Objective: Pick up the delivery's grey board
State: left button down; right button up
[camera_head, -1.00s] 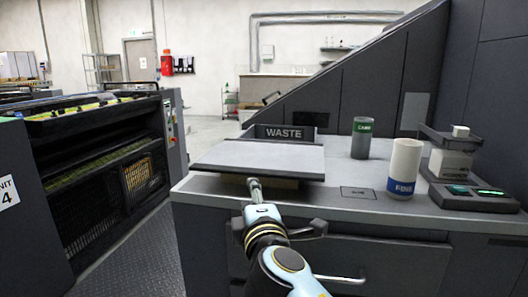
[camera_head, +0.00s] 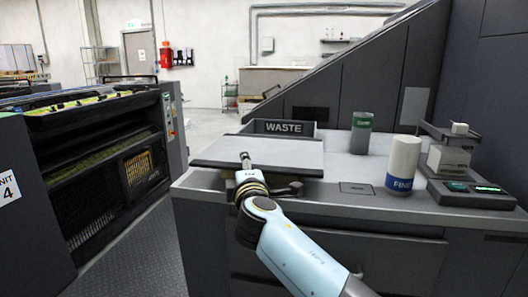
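A flat grey board (camera_head: 286,155) lies level at the left end of the grey counter, in front of the WASTE bin. Something pale shows under its front edge, mostly hidden by my arm. My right gripper (camera_head: 245,160) reaches in from the front. Its narrow tip overlaps the board's front left part in the picture. I cannot tell whether it touches the board or whether its fingers are open. My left gripper is not in view.
The WASTE bin (camera_head: 283,128) stands behind the board. A green-banded grey canister (camera_head: 361,135), a white and blue FINE canister (camera_head: 403,160) and a scale (camera_head: 464,188) stand to the right on the counter. A dark press unit (camera_head: 95,160) stands left across a floor gap.

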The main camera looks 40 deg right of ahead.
grip_shut()
dwell(0.3)
